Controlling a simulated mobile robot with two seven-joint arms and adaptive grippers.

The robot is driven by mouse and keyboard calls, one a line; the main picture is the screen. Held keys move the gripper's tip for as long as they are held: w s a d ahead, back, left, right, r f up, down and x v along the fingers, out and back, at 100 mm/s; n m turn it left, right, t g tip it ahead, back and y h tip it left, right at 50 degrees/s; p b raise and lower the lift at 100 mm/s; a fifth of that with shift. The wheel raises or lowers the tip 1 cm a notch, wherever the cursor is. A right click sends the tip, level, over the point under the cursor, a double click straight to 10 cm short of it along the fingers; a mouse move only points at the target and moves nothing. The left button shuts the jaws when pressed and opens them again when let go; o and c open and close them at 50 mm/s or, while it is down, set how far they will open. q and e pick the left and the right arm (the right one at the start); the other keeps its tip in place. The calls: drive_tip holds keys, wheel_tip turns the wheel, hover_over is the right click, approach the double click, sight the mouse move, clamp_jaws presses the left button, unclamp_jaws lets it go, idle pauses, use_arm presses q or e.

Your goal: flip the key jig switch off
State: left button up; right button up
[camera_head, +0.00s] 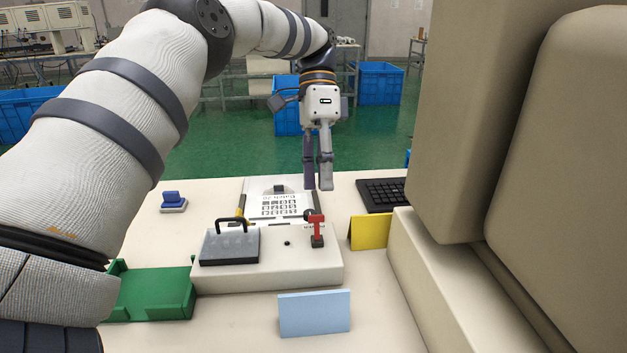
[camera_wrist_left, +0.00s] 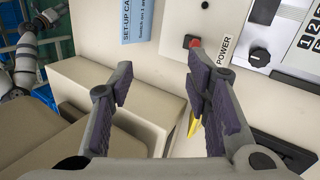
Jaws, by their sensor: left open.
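The key jig is a low cream box (camera_head: 325,270) on the table, with a panel marked "Batch 20" and a black-handled grey lid. Its red switch (camera_head: 316,228) stands at the right side of the top. The switch also shows in the left wrist view (camera_wrist_left: 192,42), beside the word POWER, close to the right-hand finger. My left gripper (camera_head: 318,187) points down above the back right of the jig, apart from the switch. It is open and empty, and its two fingers also show in the left wrist view (camera_wrist_left: 160,68). My right gripper is not in view.
A yellow card (camera_head: 370,232) and a black keyboard (camera_head: 382,194) lie right of the jig. A blue card (camera_head: 314,314) stands in front. A green tray (camera_head: 150,295) and a small blue object (camera_head: 172,201) are on the left. A black knob (camera_wrist_left: 260,57) is near the switch.

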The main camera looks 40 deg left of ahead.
sight(316, 215)
use_arm(q)
drive_tip(key=f+n+t+y+p, duration=0.1)
drive_tip(key=f+n, duration=0.2)
drive_tip(key=n, duration=0.2)
drive_tip(key=f+n+t+y+p, duration=0.1)
drive_tip(key=f+n+y, duration=0.1)
drive_tip(key=n, duration=0.4)
drive_tip(key=f+n+t+y+p, duration=0.1)
drive_tip(key=f+n, duration=0.3)
drive_tip(key=n, duration=0.1)
drive_tip(key=shift+s+a+f+t+p, duration=0.2)
drive_tip(key=shift+s+t+p, duration=0.1)
drive_tip(key=shift+s+t, duration=0.1)
drive_tip(key=shift+f, duration=0.15)
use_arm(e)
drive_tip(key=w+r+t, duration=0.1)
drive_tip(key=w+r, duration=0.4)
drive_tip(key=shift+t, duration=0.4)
use_arm(q)
drive_tip(key=shift+c, duration=0.6)
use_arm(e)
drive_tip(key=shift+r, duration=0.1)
use_arm(q)
clamp_jaws()
